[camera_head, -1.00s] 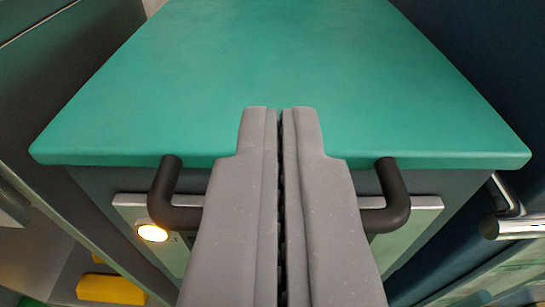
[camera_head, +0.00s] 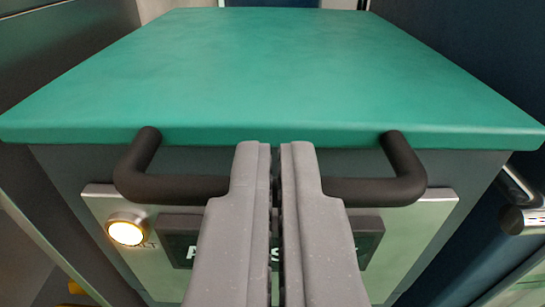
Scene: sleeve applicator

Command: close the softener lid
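The softener lid (camera_head: 270,80) is a wide green slab lying about flat on top of a dark grey machine body. I see no clear gap under its front edge. A dark bar handle (camera_head: 170,188) sits at the front, below that edge, and its middle is hidden by my fingers. My gripper (camera_head: 272,146) is shut, with only a thin slit between its grey fingers and nothing seen in it. The fingertips overlap the handle's middle and reach the lid's front edge in the picture. I cannot tell whether they touch either one.
Below the handle is a metal panel (camera_head: 420,235) with a lit round button (camera_head: 126,230) and a dark lettered plate (camera_head: 368,240), partly hidden by my fingers. A dark blue unit with a metal bar handle (camera_head: 522,218) stands close on the right. A dark wall borders the left.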

